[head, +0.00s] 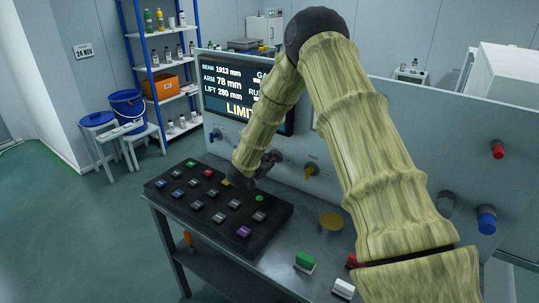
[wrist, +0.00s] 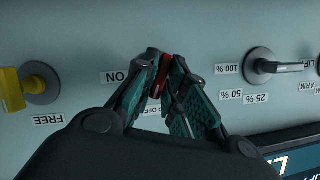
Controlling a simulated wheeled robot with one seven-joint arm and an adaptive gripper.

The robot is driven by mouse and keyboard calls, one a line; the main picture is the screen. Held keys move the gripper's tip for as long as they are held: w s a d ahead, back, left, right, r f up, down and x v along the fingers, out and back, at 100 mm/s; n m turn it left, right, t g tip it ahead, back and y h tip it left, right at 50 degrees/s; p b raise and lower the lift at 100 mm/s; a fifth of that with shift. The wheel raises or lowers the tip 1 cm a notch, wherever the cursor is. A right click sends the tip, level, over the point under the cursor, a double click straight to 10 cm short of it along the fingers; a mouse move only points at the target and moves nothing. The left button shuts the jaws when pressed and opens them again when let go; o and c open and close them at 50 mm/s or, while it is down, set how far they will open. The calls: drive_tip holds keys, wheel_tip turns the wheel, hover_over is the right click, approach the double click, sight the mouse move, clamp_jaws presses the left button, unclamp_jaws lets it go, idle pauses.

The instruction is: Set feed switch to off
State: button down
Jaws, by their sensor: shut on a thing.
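In the wrist view, which is upside down, a red switch handle (wrist: 160,75) sits on the grey panel beside an ON label (wrist: 115,77). My gripper (wrist: 160,80) is at the panel with its fingertips closed around this handle. I cannot read a name on this switch. In the head view my gripper (head: 268,160) reaches the panel below the screen, and my arm hides much of that area.
A yellow handle (wrist: 12,90) marked FREE and a dial (wrist: 262,66) marked in percent flank the switch. In the head view a black tray (head: 170,210) with several coloured blocks lies on the table below my forearm. Red (head: 497,150) and blue (head: 486,219) knobs are at right.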

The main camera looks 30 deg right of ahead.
drive_tip(key=shift+a+f+n+g+p, duration=0.1)
drive_tip(key=shift+n+g+p, duration=0.4)
drive_tip(key=shift+n+p, duration=0.25)
drive_tip(key=shift+a+f+n+g+p, duration=0.1)
drive_tip(key=shift+n+g+p, duration=0.4)
drive_tip(key=shift+n+p, duration=0.25)
drive_tip(key=c, duration=1.5)
unclamp_jaws()
drive_tip(key=shift+w+d, duration=0.1)
drive_tip(key=shift+r, duration=0.1)
drive_tip(key=v, duration=1.2)
drive_tip(key=shift+f, duration=0.35)
